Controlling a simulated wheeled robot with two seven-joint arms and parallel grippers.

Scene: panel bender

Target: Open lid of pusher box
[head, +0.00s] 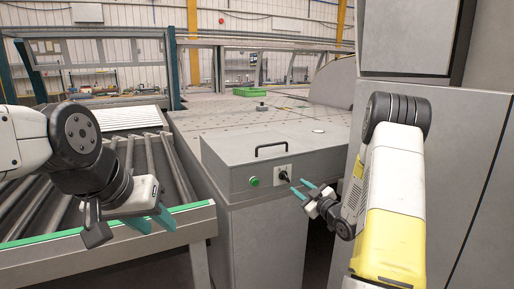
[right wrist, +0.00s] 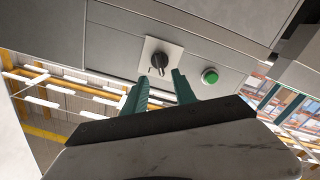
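The pusher box (head: 235,155) is a grey metal box in the middle of the head view, with its lid down. A black bar handle (head: 271,149) sits on the lid. Its front carries a green button (head: 253,181) and a black rotary switch (head: 283,175) on a light plate. My right gripper (head: 299,187) is open in front of the switch. In the right wrist view, the switch (right wrist: 158,61) appears just beyond and between the teal fingertips (right wrist: 160,80), apparently not gripped. My left gripper (head: 151,220) is open and empty over the roller table, left of the box.
A roller conveyor (head: 150,160) with a green-edged frame lies left of the box. A wide machine table (head: 240,119) extends behind it, with a green crate (head: 250,92) far back. A tall grey cabinet (head: 450,150) stands close on the right. Air above the lid is clear.

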